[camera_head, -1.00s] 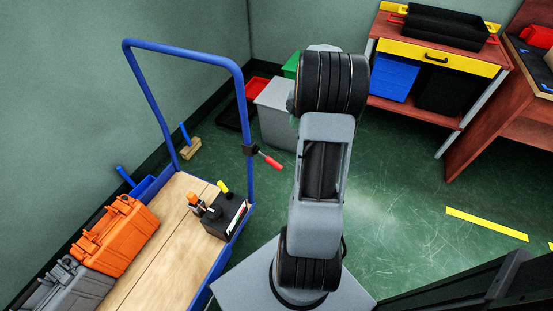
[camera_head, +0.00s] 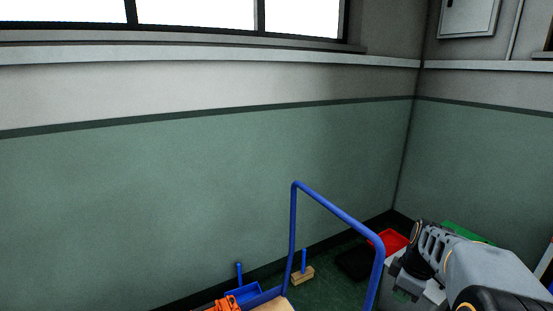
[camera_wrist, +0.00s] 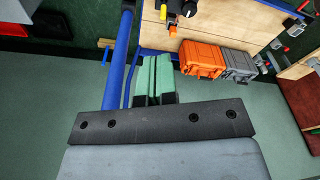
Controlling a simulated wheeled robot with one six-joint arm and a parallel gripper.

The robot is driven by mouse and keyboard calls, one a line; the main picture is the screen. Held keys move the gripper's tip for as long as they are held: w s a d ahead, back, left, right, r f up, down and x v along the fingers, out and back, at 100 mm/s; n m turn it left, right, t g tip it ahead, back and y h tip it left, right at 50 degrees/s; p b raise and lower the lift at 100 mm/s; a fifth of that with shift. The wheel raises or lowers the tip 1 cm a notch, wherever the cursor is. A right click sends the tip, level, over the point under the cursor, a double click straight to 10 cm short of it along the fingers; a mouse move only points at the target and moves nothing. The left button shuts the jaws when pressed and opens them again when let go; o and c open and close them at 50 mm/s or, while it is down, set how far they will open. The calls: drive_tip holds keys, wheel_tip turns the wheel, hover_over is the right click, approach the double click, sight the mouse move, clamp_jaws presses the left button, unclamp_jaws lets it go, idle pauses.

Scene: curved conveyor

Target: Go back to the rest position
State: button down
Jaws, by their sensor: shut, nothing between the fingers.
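My gripper shows in the wrist view (camera_wrist: 153,76), with its green-padded fingers shut together and nothing between them. It hangs above the floor beside the trolley, close in the picture to the blue trolley handle (camera_wrist: 119,60). I cannot tell the exact gap. In the head view my arm reaches in from the lower right corner. The fingertips are not clear there.
The blue trolley handle (camera_head: 335,212) stands left of my arm. The wrist view shows an orange case (camera_wrist: 200,59) and a grey case (camera_wrist: 238,62) on the trolley.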

drive_tip(key=s+a+r+m+t+p, duration=0.1)
drive_tip(key=s+a+r+m+p, duration=0.4)
drive_tip(key=a+r+p, duration=0.1)
drive_tip(key=s+a+r+m+t+h+p, duration=0.1)
drive_tip(key=s+a+r+m+p, duration=0.4)
drive_tip(key=a+r, duration=0.3)
wheel_tip(320, 180, up, 3)
drive_tip(key=shift+a+f+t+p, duration=0.1)
drive_tip(key=shift+a+t+p, duration=0.3)
drive_tip(key=shift+p, duration=0.5)
